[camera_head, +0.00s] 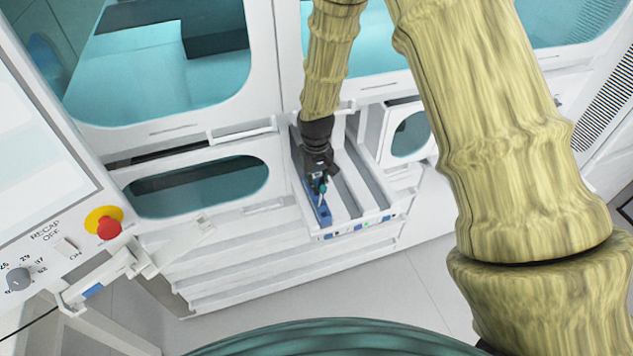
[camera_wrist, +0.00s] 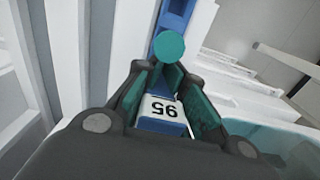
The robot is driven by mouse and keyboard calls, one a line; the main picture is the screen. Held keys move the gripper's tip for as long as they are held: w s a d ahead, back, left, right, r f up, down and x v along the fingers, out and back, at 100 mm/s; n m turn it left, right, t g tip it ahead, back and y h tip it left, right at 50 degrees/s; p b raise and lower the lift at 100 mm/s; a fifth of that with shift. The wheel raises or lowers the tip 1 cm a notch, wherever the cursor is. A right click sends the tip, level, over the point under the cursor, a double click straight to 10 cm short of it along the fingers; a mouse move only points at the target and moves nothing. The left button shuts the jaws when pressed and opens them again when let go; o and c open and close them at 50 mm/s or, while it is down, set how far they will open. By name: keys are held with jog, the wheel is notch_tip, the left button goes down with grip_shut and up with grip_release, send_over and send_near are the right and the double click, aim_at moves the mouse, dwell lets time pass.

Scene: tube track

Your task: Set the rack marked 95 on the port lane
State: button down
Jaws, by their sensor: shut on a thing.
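The rack marked 95 shows in the wrist view as a blue body with a white label (camera_wrist: 162,108), between the teal-padded fingers of my gripper (camera_wrist: 168,100). The label reads upside down. A round teal cap (camera_wrist: 169,46) stands just beyond the label. In the head view, my gripper (camera_head: 319,182) points down and is shut on the blue rack (camera_head: 323,214), at the left side of a white lane tray (camera_head: 352,219). I cannot tell if the rack rests on the lane floor or hangs just above it. The gripper hides part of the rack.
The lanes to the right of the rack look empty, with pale dividers (camera_head: 362,178) between them. White cabinet panels with teal windows (camera_head: 205,187) stand behind and left. A console with a red stop button (camera_head: 108,226) is at the left. Floor (camera_head: 400,290) shows in front.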

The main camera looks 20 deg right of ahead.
jog(key=shift+f, duration=0.1)
jog(key=c, duration=1.4)
grip_release()
notch_tip(320, 180, up, 12)
jog(key=shift+f, duration=0.1)
dwell(0.6)
